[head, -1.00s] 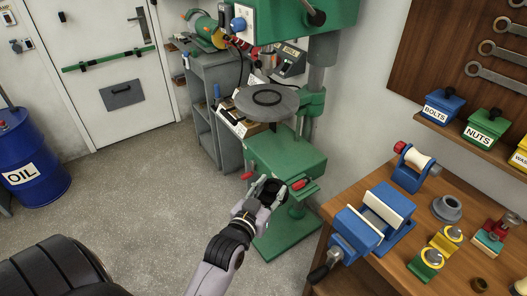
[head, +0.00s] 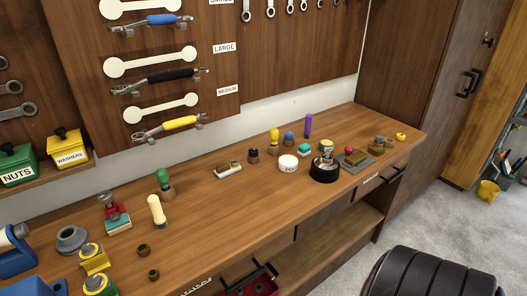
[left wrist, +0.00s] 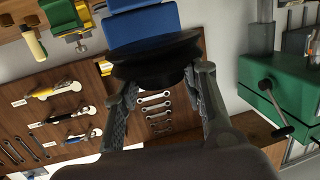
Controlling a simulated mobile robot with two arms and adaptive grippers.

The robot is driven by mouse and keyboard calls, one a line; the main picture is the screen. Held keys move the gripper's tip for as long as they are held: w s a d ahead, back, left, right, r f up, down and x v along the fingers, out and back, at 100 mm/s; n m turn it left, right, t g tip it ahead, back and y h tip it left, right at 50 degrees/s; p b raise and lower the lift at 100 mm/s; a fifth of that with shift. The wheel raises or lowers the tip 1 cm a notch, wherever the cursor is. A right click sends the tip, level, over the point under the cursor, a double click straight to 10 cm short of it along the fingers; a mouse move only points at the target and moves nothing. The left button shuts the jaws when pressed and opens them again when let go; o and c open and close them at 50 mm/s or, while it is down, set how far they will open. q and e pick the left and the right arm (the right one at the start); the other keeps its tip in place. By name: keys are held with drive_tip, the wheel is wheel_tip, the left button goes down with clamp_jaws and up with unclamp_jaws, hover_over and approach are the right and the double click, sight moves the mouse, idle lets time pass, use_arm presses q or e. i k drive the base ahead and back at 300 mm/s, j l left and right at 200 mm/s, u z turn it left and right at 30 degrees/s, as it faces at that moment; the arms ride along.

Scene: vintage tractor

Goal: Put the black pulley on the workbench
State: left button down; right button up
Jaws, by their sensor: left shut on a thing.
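The black pulley (left wrist: 155,62) is a dark grooved disc. It is held between the fingers of my left gripper (left wrist: 163,82) in the left wrist view, with a blue block behind it. The left gripper is not in the head view now. The wooden workbench (head: 220,215) runs across the head view from lower left to the right, with bare wood in its middle. My right gripper is in neither view.
The bench carries a grey flanged part (head: 71,239), a cream-handled tool (head: 157,212), a white round tin (head: 288,163) and a black round base (head: 325,172). A drawer (head: 252,285) stands open below. A black ribbed tyre (head: 432,273) is at lower right.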

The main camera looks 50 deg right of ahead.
sight(236, 216)
drive_tip(key=k+l+z, duration=0.1)
drive_tip(key=l+z, duration=0.3)
drive_tip(key=l, duration=0.45)
drive_tip(key=l+z, duration=0.35)
drive_tip(key=l, duration=1.6)
